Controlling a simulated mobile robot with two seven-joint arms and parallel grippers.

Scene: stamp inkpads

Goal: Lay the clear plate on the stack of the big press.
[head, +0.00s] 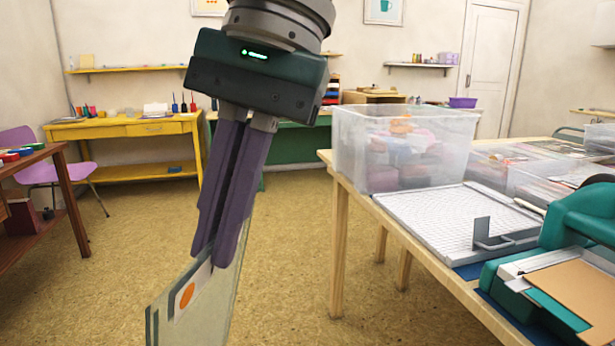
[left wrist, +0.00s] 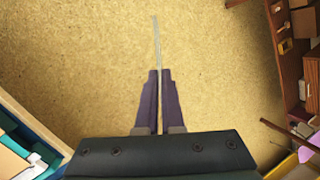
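My left gripper (head: 214,258) is shut on the clear plate (head: 222,310) and holds it by its upper edge over the open floor. The plate hangs steeply tilted, and a white piece with an orange dot (head: 187,296) shows on it or through it. In the left wrist view the plate (left wrist: 157,42) is a thin edge-on strip between the purple fingers (left wrist: 158,74). The big press (head: 590,220) is the teal machine at the right, partly cut off. Its stack (head: 575,290), with a tan board on top, lies apart from the plate. My right gripper is out of view.
A wooden table (head: 345,184) bears a clear tub (head: 400,182) of coloured things and a white gridded board (head: 440,222) beside the press. More clear bins stand behind. A yellow desk (head: 125,128) stands at the far wall. The floor between is free.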

